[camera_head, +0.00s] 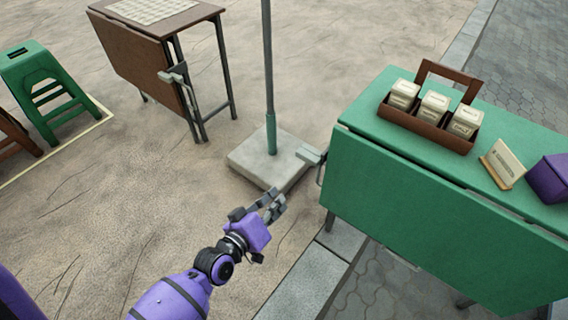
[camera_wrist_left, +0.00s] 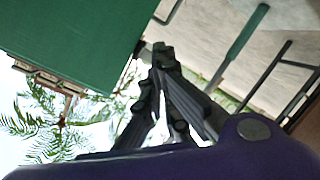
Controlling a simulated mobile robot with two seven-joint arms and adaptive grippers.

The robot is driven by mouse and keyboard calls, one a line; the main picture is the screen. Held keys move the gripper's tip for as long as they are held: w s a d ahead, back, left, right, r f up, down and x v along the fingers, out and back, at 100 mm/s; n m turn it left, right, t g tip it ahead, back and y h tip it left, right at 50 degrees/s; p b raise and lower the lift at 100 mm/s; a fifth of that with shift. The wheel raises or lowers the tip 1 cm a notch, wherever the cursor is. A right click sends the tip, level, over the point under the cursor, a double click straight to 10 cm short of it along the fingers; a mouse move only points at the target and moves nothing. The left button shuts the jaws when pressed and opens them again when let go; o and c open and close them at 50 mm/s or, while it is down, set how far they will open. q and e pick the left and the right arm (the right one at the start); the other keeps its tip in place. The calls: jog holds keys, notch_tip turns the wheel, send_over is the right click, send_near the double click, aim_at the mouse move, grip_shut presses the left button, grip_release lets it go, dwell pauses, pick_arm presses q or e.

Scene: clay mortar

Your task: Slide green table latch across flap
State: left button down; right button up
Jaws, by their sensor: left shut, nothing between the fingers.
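The green table (camera_head: 420,205) stands at the right with its flap hanging down along the near side. Its grey latch (camera_head: 311,155) sticks out from the table's left end, near the top corner. My left gripper (camera_head: 276,205) is shut and empty, below and to the left of the latch and apart from it. In the left wrist view the shut fingers (camera_wrist_left: 163,52) point up the picture, beside the green table (camera_wrist_left: 70,35). The latch is not clear in that view. My right gripper is not in view.
A pole on a concrete base (camera_head: 268,157) stands just beyond my left gripper, close to the latch. A rack of tins (camera_head: 428,115), a small card (camera_head: 503,164) and a purple box (camera_head: 549,178) rest on the green table. A brown table (camera_head: 140,55) and green stool (camera_head: 42,85) stand farther left.

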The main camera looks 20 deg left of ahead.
pick_arm(q)
jog(key=w+a+n+t+y+b, duration=0.3)
jog(key=w+a+n, duration=0.5)
jog(key=n, duration=0.4)
jog(key=shift+w+a+y+b, duration=0.15)
jog(key=shift+w+y+b, duration=0.05)
jog(key=shift+y+b, duration=0.25)
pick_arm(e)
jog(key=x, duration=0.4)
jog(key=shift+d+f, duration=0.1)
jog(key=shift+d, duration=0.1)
pick_arm(q)
jog(key=shift+w, duration=0.1)
jog(key=w+d+b, duration=0.1)
jog(key=w+d, duration=0.2)
jog(key=w, duration=0.5)
jog(key=shift+w+d, duration=0.25)
jog(key=shift+d, duration=0.1)
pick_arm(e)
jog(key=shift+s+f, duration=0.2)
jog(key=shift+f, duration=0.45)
